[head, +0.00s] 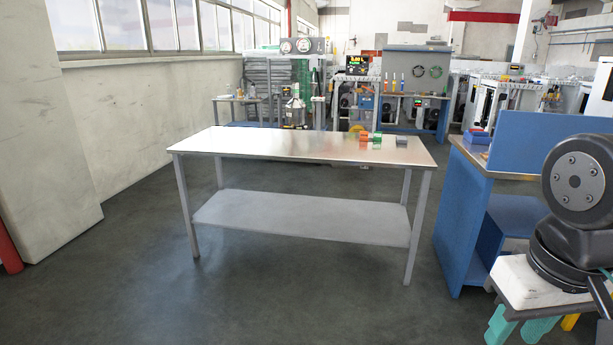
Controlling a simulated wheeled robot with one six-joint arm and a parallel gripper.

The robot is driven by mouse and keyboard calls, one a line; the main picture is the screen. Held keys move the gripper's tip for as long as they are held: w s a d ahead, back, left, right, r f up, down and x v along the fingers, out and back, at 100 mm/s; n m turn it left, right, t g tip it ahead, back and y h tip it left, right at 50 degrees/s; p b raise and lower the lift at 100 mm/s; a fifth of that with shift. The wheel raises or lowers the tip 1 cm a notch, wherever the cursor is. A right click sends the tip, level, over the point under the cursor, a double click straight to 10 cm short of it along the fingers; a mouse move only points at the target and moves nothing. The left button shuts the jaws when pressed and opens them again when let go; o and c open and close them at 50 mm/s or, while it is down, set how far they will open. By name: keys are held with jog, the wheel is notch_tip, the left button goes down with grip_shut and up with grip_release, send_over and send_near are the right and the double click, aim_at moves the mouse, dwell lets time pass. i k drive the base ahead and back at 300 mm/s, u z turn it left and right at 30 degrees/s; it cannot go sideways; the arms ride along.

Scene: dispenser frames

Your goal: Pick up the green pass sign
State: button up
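A small green piece (377,138) stands on the right part of the metal table (260,150), toward its back edge. It is the only green thing I see on that tabletop, but it is too small to read any lettering on it. An orange-red piece (363,136) is close on its left, and a small grey block (403,143) lies to its right, apart from it. My gripper is not in view. Only a dark joint of my arm shows at the right edge, well away from the table.
The table has a lower shelf (300,217), which is empty. The left and middle of the tabletop are bare. A blue workbench (470,220) with a blue panel stands close to the right of the table. Open grey floor (280,305) lies in front. A wall is at left.

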aim_at(377, 135)
jog(key=u, duration=0.3)
jog(key=i, duration=2.1)
jog(key=z, duration=0.5)
jog(key=i, duration=2.1)
jog(key=z, duration=0.6)
